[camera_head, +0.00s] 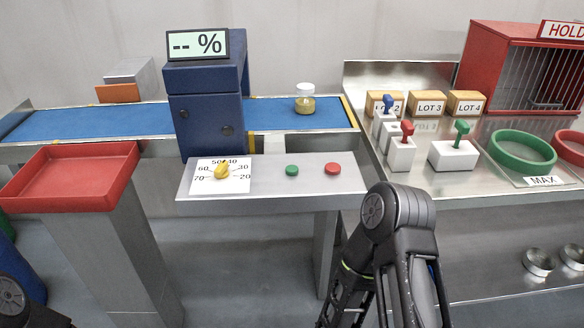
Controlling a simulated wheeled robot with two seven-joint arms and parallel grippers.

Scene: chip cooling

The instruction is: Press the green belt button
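The green belt button (292,170) is a small round cap on the grey control panel (260,190), in front of the blue belt. A red button (332,169) sits to its right, and a yellow dial knob (222,171) on a white numbered card is to its left. Nothing touches or covers the green button. A black arm of mine comes up at the lower right, below and right of the panel; no gripper fingers show on it. Only a bit of my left arm shows at the lower left corner. Neither gripper can be seen.
A clear jar with a yellowish filling (305,99) stands on the blue belt (90,121), right of the blue scanner box (206,110) with its "-- %" display. A red tray (75,175) stands at left. The right bench holds lot blocks, coloured-handled stamps, and a green ring (523,164).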

